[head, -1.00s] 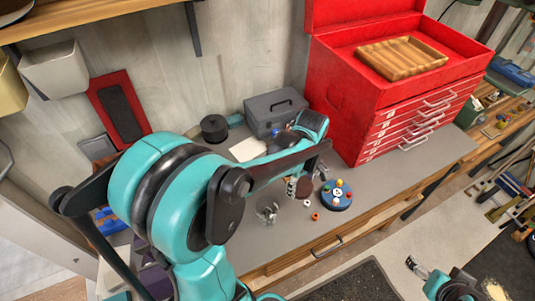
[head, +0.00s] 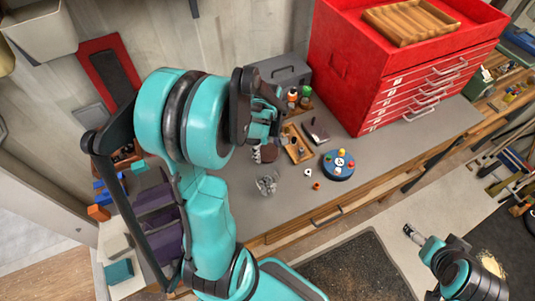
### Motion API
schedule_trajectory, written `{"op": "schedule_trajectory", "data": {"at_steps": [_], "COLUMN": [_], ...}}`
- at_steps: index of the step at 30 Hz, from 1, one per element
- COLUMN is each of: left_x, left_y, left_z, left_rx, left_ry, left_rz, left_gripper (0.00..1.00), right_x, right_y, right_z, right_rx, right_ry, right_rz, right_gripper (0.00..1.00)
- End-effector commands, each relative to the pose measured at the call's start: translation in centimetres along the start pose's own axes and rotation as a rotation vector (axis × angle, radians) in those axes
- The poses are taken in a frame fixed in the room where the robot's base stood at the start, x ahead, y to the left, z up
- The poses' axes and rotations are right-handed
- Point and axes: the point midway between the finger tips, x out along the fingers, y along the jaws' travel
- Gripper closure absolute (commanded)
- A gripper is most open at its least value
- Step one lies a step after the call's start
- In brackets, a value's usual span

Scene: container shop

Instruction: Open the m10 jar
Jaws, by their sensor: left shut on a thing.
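A small clear jar (head: 267,184) with grey metal bits stands on the grey bench in the head view, near its front edge. I cannot read a label on it. My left gripper (head: 261,146) is above and behind the jar in the picture, apart from it. It is shut on a dark brown round thing (head: 269,154), perhaps a lid; the arm partly hides the grip. My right gripper (head: 411,232) is at the lower right, over the floor, away from the bench, and small in view; its fingers are too unclear to judge.
A red tool chest (head: 350,72) and a grey box (head: 282,73) stand behind. The bench right of the blue holder is clear.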

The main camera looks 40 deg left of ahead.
Motion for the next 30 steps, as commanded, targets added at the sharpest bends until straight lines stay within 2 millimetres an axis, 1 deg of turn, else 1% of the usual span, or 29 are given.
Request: {"op": "schedule_trajectory", "data": {"at_steps": [1, 3, 5, 7, 13, 17, 18, 20, 21, 30], "left_x": [1.2, 2.2, 2.7, 2.9, 2.8, 3.2, 3.3, 3.1, 3.1, 3.1], "left_y": [0.0, 0.1, 0.1, 0.0, 0.0, 0.0, 0.0, 0.0, 0.0, 0.0], "left_z": [0.0, 0.0, 0.0, 0.0, 0.1, 0.1, 0.1, 0.1, 0.1, 0.1], "left_rx": [0.000, 0.000, 0.000, 0.000, 0.000, 0.000, 0.000, 0.000, 0.000, 0.000], "left_ry": [0.000, 0.000, 0.000, 0.000, 0.000, 0.000, 0.000, 0.000, 0.000, 0.000], "left_rz": [0.000, 0.000, 0.000, 0.000, 0.000, 0.000, 0.000, 0.000, 0.000, 0.000], "left_gripper": [0.65, 0.65, 0.65, 0.65, 0.65, 0.65, 0.28, 0.12, 0.09, 0.09], "right_x": [0.4, 0.6, 0.7, 0.7, 0.7, 1.0, 1.0, 0.9, 0.9, 0.9], "right_y": [0.0, 0.0, 0.0, 0.0, 0.0, 0.0, 0.0, 0.0, 0.0, 0.0], "right_z": [0.3, 0.5, 0.5, 0.5, 0.5, 0.7, 0.8, 0.7, 0.7, 0.6], "right_rx": [0.000, 0.000, 0.000, 0.000, 0.000, 0.000, 0.000, 0.000, 0.000, 0.000], "right_ry": [0.000, 0.000, 0.000, 0.000, 0.000, 0.000, 0.000, 0.000, 0.000, 0.000], "right_rz": [0.000, 0.000, 0.000, 0.000, 0.000, 0.000, 0.000, 0.000, 0.000, 0.000], "right_gripper": [0.18, 0.18, 0.18, 0.18, 0.18, 0.18, 0.18, 0.18, 0.18, 0.18]}}
